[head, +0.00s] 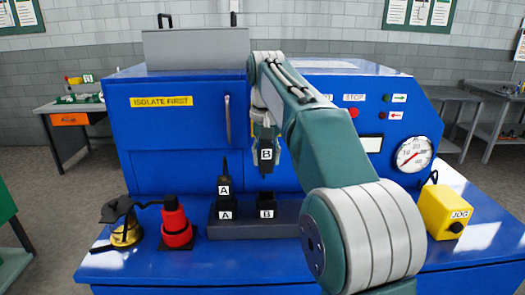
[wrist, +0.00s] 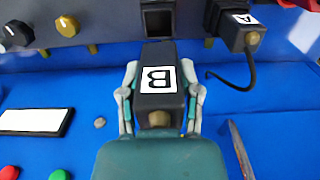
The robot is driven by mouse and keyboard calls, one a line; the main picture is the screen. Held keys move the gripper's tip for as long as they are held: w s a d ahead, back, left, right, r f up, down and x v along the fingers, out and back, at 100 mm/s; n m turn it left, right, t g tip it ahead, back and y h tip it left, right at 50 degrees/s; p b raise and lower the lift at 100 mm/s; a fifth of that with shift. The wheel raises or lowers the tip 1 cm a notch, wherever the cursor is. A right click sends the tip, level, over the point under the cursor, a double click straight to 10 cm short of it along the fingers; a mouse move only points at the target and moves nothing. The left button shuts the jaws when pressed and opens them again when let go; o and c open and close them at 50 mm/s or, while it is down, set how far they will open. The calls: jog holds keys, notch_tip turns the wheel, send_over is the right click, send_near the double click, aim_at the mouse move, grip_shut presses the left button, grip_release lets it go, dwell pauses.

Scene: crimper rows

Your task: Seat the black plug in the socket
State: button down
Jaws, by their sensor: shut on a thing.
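The black plug marked B (head: 266,157) is held upright in my gripper (head: 265,140), above the black socket marked B (head: 266,220), with a clear gap between them. In the wrist view my gripper (wrist: 162,95) has its fingers on both sides of this plug (wrist: 158,98), label facing the camera. The open mouth of a socket (wrist: 158,20) lies just past the plug's far end. A second black plug, marked A (head: 224,187), stands at the socket marked A (head: 225,212) to the left; it also shows in the wrist view (wrist: 238,28).
A grey block (head: 250,231) carries both sockets on the blue bench (head: 330,255). To its left stand a red connector (head: 176,229) and a yellow and black item (head: 125,232). A yellow JOG box (head: 447,211) is at the right. The blue machine panel (head: 180,150) rises behind.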

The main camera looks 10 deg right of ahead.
aim_at(266, 145)
jog(key=shift+s+f, duration=0.1)
jog(key=shift+s, duration=0.05)
jog(key=shift+f, duration=2.8)
jog(key=shift+f, duration=1.45)
jog(key=shift+c, duration=1)
grip_release()
notch_tip(266, 145, up, 11)
jog(key=shift+f, duration=0.15)
jog(key=shift+r, duration=0.55)
